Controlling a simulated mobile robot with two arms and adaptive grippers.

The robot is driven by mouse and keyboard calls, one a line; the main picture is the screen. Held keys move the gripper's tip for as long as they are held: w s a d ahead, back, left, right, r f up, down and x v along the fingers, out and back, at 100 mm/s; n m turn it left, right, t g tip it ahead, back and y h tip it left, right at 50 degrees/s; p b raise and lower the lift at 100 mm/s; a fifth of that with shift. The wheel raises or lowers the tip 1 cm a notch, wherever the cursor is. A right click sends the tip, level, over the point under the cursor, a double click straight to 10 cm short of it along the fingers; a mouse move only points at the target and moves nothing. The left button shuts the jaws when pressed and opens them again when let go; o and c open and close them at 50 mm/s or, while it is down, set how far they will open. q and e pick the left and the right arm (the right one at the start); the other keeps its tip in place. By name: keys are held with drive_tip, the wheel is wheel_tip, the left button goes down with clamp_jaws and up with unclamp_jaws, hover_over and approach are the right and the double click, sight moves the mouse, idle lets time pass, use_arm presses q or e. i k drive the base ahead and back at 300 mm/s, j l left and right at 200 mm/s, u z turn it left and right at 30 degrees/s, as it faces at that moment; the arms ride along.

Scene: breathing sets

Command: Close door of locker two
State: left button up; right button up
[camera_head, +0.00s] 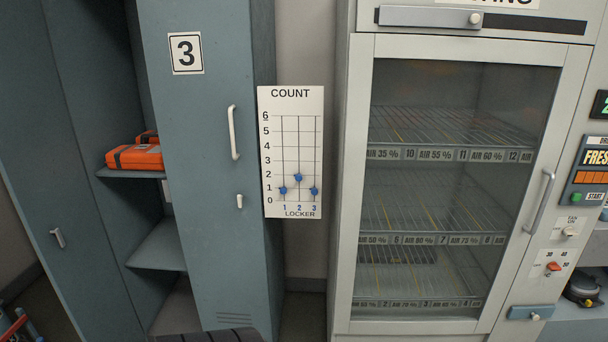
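A blue-grey locker stands open at the left, showing its shelves (158,247). Two orange cases lie on its upper shelf; the front one (135,158) is the clearer. No number shows on this locker, so I cannot read whether it is locker two. A blue-grey panel with a small pale handle (57,237) stands at its left; I cannot tell for sure whether it is this locker's door. The locker door marked 3 (205,75) is to the right of the opening and looks shut, with a long white handle (233,132). Neither gripper is in view.
A white count board (291,150) with blue markers hangs right of locker 3. A glass-fronted cabinet (455,190) with wire shelves stands further right, its door shut. A dark ribbed object (215,335) shows at the bottom edge. Red and blue bars (15,325) show at lower left.

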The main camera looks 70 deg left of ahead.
sight(43, 171)
drive_tip(key=k+j+u, duration=0.25)
drive_tip(key=u, duration=0.25)
drive_tip(key=k+j+u, duration=0.2)
drive_tip(key=j+u, duration=0.25)
drive_tip(key=k+j+u, duration=0.15)
drive_tip(key=j+u, duration=0.2)
drive_tip(key=u, duration=0.15)
drive_tip(key=j+u, duration=0.65)
drive_tip(key=j, duration=1.95)
drive_tip(key=i, duration=0.1)
